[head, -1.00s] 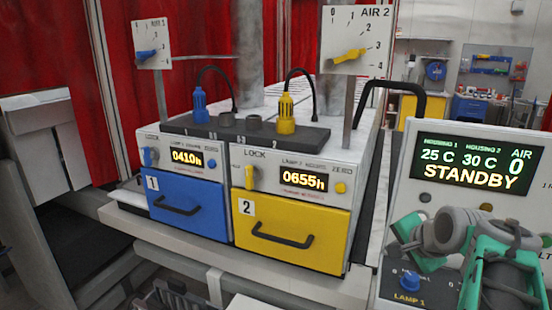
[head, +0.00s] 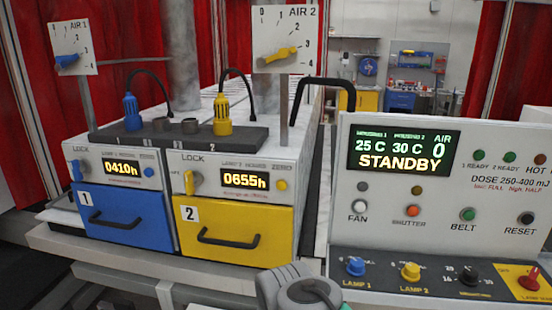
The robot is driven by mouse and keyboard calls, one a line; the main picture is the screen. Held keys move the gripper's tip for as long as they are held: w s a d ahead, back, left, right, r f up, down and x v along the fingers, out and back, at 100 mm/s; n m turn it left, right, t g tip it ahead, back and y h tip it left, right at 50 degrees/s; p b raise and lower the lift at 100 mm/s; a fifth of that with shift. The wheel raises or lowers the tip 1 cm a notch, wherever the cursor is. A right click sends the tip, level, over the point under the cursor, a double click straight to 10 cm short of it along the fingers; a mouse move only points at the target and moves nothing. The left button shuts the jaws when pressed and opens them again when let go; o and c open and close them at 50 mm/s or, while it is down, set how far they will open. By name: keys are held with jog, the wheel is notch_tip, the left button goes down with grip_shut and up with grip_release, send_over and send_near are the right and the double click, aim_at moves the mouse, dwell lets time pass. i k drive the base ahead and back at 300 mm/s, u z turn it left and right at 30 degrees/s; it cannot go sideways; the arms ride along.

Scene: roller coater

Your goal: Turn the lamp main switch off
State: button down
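A red rotary knob (head: 529,280) sits on a yellow plate at the lower right corner of the control panel (head: 345,215). The label below it starts with "LAMP" and is cut off by the picture edge, so I cannot read its setting. The panel's display (head: 407,152) reads STANDBY, with 25 C, 30 C and AIR 0. A grey part of my arm shows at the bottom middle, left of the panel's knobs. My gripper itself is out of view.
A blue LAMP 1 knob (head: 356,267), a yellow LAMP 2 knob (head: 410,271) and a black knob (head: 468,274) line the same ledge. Buttons sit above them. Blue (head: 127,219) and yellow (head: 277,222) lamp drawers stand at left. A black handle (head: 322,80) rises behind.

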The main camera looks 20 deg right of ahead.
aim_at(530, 283)
jog(key=z, duration=1.3)
